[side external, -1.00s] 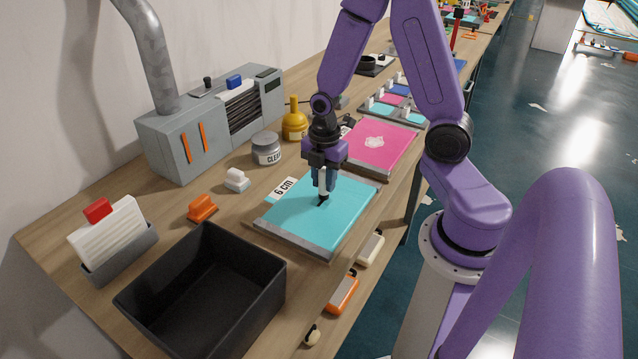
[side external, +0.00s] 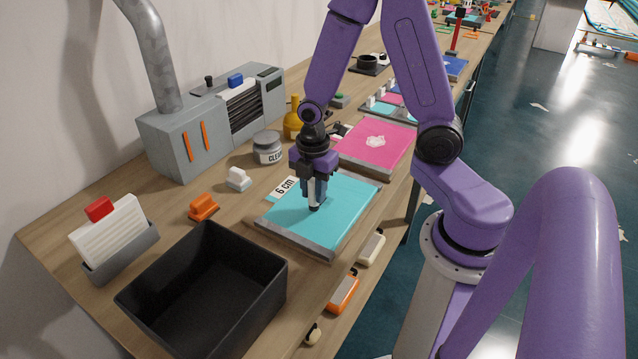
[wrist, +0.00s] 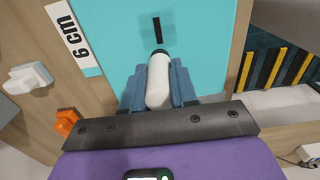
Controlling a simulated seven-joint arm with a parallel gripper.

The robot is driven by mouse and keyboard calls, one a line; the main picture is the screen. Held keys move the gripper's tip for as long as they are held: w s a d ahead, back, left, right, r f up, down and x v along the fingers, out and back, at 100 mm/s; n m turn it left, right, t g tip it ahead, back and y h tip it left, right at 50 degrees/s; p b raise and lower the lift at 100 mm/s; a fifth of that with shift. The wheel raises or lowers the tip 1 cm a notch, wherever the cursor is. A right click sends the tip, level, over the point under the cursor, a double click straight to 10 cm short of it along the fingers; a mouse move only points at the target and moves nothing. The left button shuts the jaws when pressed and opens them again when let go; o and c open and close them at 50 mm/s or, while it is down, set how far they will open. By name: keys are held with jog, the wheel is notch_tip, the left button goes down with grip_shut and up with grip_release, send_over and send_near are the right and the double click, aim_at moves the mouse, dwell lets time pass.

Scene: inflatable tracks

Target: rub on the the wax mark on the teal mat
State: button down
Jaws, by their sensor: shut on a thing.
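The teal mat (side external: 345,205) lies on the bench with a grey edge bar and a white "6 cm" label; it also fills the top of the wrist view (wrist: 205,40). A short black mark (wrist: 157,30) shows on the mat in the wrist view, with a slightly darker teal patch around it. My gripper (side external: 314,198) is shut on a white stick with a dark tip (wrist: 158,82), pointing down over the mat. The tip is just short of the black mark in the wrist view. I cannot tell whether it touches the mat. The gripper hides the mark in the side view.
A pink mat (side external: 365,150) lies behind. An empty black bin (side external: 205,290) stands in front. An orange block (side external: 203,207), a white-handled block (side external: 238,179), a grey-lidded jar (side external: 268,148) and a yellow bottle (side external: 294,120) stand to the left.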

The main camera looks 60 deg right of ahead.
notch_tip(320, 180, up, 8)
jog(key=shift+d+f, duration=0.1)
jog(key=shift+f, duration=0.15)
jog(key=shift+r, duration=0.15)
jog(key=shift+s, duration=0.3)
dwell(0.8)
